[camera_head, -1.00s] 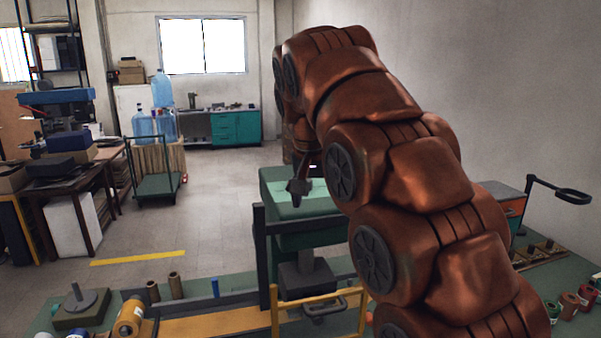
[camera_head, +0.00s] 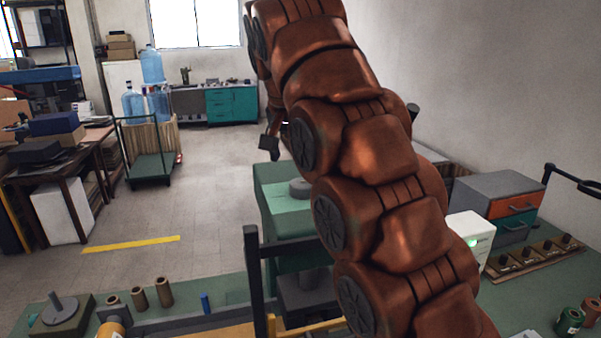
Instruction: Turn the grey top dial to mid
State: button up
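A grey round dial (camera_head: 300,187) sits on top of the green machine (camera_head: 280,222). Its right side is close to my arm's outline in the picture. My gripper (camera_head: 270,148) is small and dark, pointing down, above and to the left of the dial in the picture. It appears apart from the dial. Its fingers are too small and dark to tell whether they are open or shut, and I see nothing held in it.
A dark upright post (camera_head: 255,285) stands in front of the machine. Right of my arm are a white box with a green light (camera_head: 468,228), a grey drawer unit (camera_head: 500,190) and a board with several black knobs (camera_head: 535,258). Brown spools (camera_head: 138,298) stand at the front left.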

aim_at(303, 183)
jog(key=b+x, duration=0.1)
jog(key=x, duration=0.2)
jog(key=shift+s, duration=0.1)
jog(key=shift+d, duration=0.1)
jog(key=shift+p+x, duration=0.85)
jog(key=shift+x, duration=1.45)
jog(key=c, duration=1.2)
